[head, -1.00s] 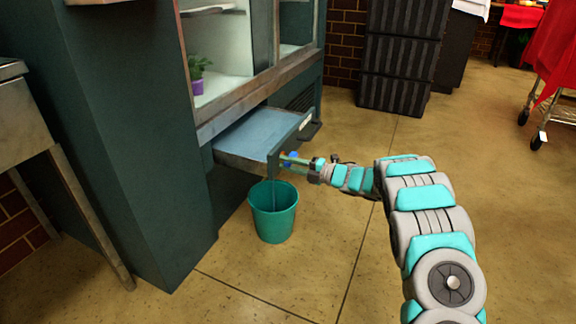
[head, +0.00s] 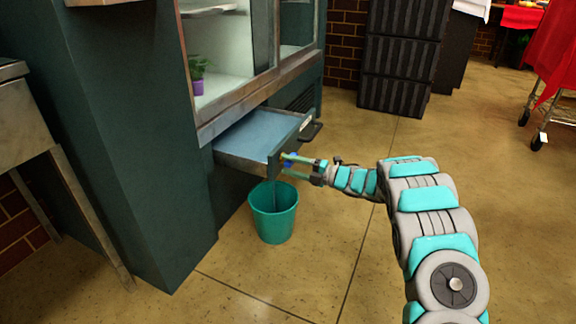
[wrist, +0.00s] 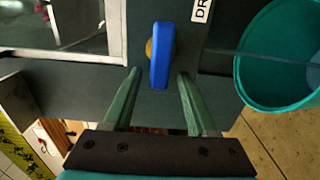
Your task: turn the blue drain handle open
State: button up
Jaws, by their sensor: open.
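The blue drain handle (wrist: 160,56) is a flat lever on a brass-coloured fitting, on the dark front beside a partly hidden label (wrist: 202,11). In the wrist view it lies lengthwise between the two green fingers, near their tips. My gripper (wrist: 158,76) is open around it, with a gap on each side. In the head view my gripper (head: 286,167) is at the front corner of the pulled-out drawer (head: 240,160), and only a bit of blue shows there. A thin stream or tube runs from the drawer toward the teal bucket (head: 273,222).
The bucket stands on the floor just under the drawer corner; it also shows in the wrist view (wrist: 262,98). The cabinet (head: 120,150) rises at the left. Black crates (head: 402,60) stand behind.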

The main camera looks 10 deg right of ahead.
jog(key=v, duration=0.7)
jog(key=shift+p, duration=0.3)
